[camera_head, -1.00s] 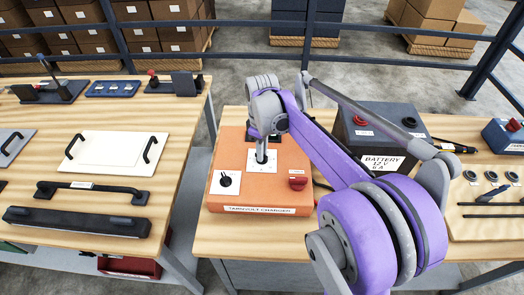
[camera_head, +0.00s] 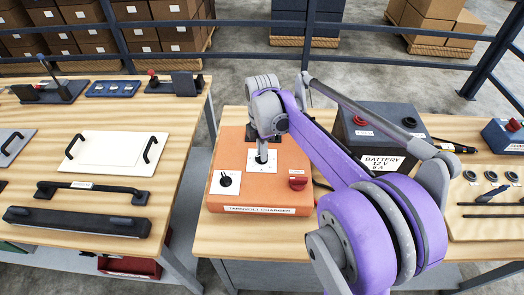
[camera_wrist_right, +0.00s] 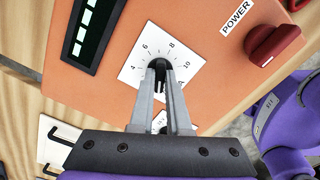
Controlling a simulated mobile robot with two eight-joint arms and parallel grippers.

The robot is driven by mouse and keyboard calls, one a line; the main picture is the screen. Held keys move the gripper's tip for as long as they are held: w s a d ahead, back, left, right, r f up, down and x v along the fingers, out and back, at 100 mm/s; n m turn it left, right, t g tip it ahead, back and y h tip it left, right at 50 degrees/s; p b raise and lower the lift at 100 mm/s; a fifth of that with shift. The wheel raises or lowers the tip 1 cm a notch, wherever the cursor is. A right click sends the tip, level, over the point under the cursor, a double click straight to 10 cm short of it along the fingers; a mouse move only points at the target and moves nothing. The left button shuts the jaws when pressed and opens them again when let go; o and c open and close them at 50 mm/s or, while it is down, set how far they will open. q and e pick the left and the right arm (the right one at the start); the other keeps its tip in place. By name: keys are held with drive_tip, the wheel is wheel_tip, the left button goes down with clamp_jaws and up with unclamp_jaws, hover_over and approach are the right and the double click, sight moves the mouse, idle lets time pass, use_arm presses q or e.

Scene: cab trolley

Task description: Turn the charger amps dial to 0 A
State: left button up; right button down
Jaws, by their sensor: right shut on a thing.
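The orange charger (camera_head: 230,190) sits on the right-hand wooden bench. Its white amps dial plate (camera_head: 255,166) is under my right gripper (camera_head: 262,158). In the right wrist view the plate (camera_wrist_right: 135,70) shows the numbers 4, 6, 8 and 10, with an A partly showing by the fingers. My right gripper (camera_wrist_right: 162,78) is shut on the black amps dial knob (camera_wrist_right: 158,62), which stands at the plate's centre. The fingers hide the lower part of the scale, and I cannot read the knob's pointer. My left gripper is not in view.
A second black dial (camera_head: 225,180) sits on the charger's left, and a red power knob (camera_head: 298,182) on its right. A dark battery box (camera_head: 375,135) stands behind to the right. The left bench (camera_head: 100,118) holds handles and panels.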

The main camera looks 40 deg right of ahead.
drive_tip(key=shift+n, duration=1.6)
drive_tip(key=c, duration=0.9)
unclamp_jaws()
drive_tip(key=shift+r, duration=0.1)
wheel_tip(320, 180, up, 11)
drive_tip(key=shift+f+p, duration=0.2)
drive_tip(key=shift+p, duration=0.15)
